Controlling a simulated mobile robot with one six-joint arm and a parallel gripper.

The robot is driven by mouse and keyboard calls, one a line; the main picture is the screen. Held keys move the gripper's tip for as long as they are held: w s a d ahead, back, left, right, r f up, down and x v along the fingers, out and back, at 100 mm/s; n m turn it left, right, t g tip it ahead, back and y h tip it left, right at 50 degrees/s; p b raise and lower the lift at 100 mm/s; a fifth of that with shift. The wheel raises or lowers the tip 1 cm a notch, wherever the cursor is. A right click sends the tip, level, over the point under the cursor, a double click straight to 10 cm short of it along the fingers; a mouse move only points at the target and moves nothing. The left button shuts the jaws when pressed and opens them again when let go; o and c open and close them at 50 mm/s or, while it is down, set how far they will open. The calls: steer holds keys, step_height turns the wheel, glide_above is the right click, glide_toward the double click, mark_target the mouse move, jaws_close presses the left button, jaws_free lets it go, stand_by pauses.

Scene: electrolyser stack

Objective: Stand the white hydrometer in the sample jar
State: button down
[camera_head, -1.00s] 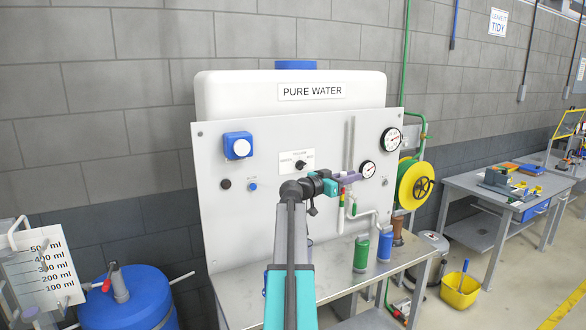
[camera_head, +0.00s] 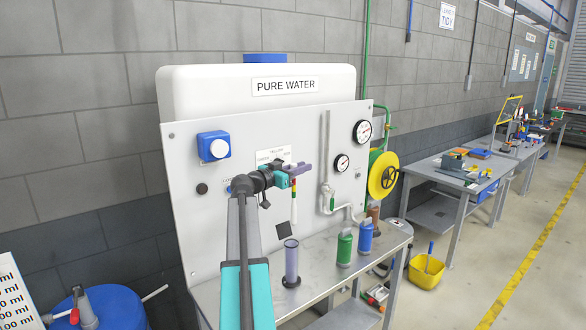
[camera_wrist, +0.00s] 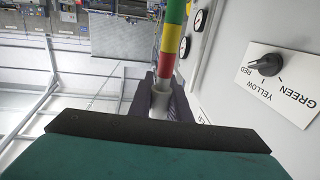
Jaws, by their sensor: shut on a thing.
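The hydrometer (camera_head: 292,206) is a slim white rod with green, yellow and red bands. It hangs nearly upright from my gripper (camera_head: 295,170), which is shut on it. In the wrist view the hydrometer's bands (camera_wrist: 173,38) stick out past the gripper fingers (camera_wrist: 163,102), with a pale part between them. The sample jar (camera_head: 291,262) is a clear, purplish upright cylinder on a dark foot, standing on the bench. The hydrometer's lower end is above the jar in the picture, apart from it. How far they differ in depth I cannot tell.
The steel bench (camera_head: 325,270) carries a green container (camera_head: 345,249) and a blue one (camera_head: 365,238) right of the jar. The white panel (camera_head: 225,185) with gauges and pipes rises behind. A selector knob (camera_wrist: 266,66) is close by in the wrist view. A dark square (camera_head: 284,235) shows behind the jar.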

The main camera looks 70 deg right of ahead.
mark_target(294, 196)
steer(key=shift+w+a, duration=0.15)
steer(key=shift+w, duration=0.35)
steer(key=shift+f+b, duration=0.25)
steer(key=shift+b, duration=0.9)
steer(key=shift+f+b, duration=2.25)
steer(key=shift+b, duration=3.4)
